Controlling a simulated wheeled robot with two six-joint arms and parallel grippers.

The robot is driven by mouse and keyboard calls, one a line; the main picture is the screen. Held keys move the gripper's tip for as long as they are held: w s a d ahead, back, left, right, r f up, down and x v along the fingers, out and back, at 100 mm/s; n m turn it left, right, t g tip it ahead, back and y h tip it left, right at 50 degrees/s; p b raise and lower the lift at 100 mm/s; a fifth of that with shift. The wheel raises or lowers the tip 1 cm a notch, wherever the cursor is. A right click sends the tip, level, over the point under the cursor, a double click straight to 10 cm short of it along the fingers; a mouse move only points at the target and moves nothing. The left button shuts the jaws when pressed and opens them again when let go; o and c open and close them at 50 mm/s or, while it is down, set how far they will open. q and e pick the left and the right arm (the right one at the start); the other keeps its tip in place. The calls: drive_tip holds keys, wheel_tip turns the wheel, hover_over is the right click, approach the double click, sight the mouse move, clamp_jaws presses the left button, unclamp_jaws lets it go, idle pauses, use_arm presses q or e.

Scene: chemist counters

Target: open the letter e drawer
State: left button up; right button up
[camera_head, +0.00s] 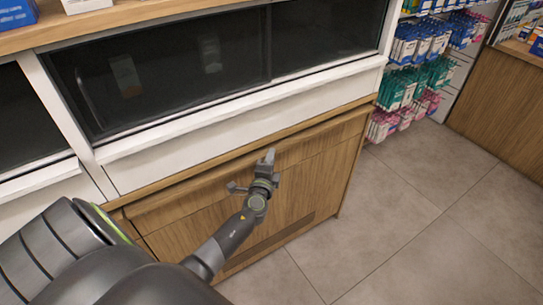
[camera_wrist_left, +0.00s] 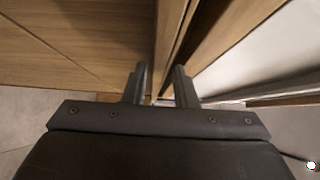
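The wooden drawer front (camera_head: 180,205) runs across the upper part of the wood cabinet, under the white counter panel. No letter can be read on it, so I cannot tell which drawer is E. My right gripper is not in view.
A dark glass display (camera_head: 170,75) with a white ledge stands above the wood cabinet. Shelves of boxed goods (camera_head: 415,60) are at the back right, and another wood counter (camera_head: 505,105) is at the far right. The tiled floor (camera_head: 420,230) at right is clear.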

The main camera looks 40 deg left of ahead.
use_arm(q)
drive_tip(key=shift+w+a, duration=0.3)
drive_tip(key=shift+w, duration=0.35)
drive_tip(key=shift+c, duration=0.4)
clamp_jaws()
